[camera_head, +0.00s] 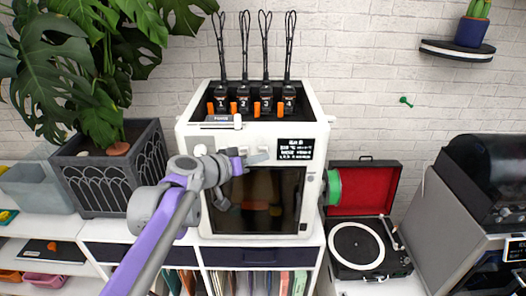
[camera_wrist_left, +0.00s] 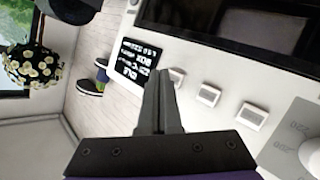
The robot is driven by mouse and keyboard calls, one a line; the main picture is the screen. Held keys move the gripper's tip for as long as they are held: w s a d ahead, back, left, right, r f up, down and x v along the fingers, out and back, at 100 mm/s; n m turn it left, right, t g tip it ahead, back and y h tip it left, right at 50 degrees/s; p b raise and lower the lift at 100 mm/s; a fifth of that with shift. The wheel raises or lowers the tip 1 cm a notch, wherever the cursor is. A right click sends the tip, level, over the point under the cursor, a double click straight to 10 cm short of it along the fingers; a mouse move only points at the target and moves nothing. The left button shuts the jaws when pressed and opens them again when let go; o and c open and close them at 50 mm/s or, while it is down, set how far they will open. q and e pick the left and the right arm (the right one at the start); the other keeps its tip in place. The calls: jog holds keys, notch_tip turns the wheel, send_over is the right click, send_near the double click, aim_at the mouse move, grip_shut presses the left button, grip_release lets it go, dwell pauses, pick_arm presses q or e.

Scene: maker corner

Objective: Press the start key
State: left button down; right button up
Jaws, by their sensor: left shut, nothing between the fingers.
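A white machine (camera_head: 255,232) with a dark glass door stands on the cabinet. Its front panel has a lit display (camera_head: 296,149), and my left gripper (camera_head: 262,158) is in front of the panel, just left of that display. In the left wrist view the display (camera_wrist_left: 138,62) lies beside a row of three small square keys: one key (camera_wrist_left: 177,76) partly behind my fingertips, a middle key (camera_wrist_left: 208,95) and a far key (camera_wrist_left: 250,117). No label tells which is the start key. My left gripper (camera_wrist_left: 164,82) is shut and empty. Contact with the panel cannot be told.
A dial (camera_wrist_left: 300,150) sits at the panel's other end. A potted plant (camera_head: 108,172) stands left of the machine. A record player (camera_head: 358,248) with a red-lined lid and a grey machine (camera_head: 440,230) stand to the right. A green spool (camera_head: 333,187) is at the machine's right side.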

dwell(0.8)
pick_arm(q)
jog(key=shift+w+p, duration=0.3)
jog(key=shift+w, duration=0.2)
jog(key=shift+s, duration=0.1)
jog(key=shift+w, duration=0.4)
jog(key=shift+s, duration=0.2)
dwell(0.4)
jog(key=shift+s+p, duration=0.35)
jog(key=shift+s, duration=0.25)
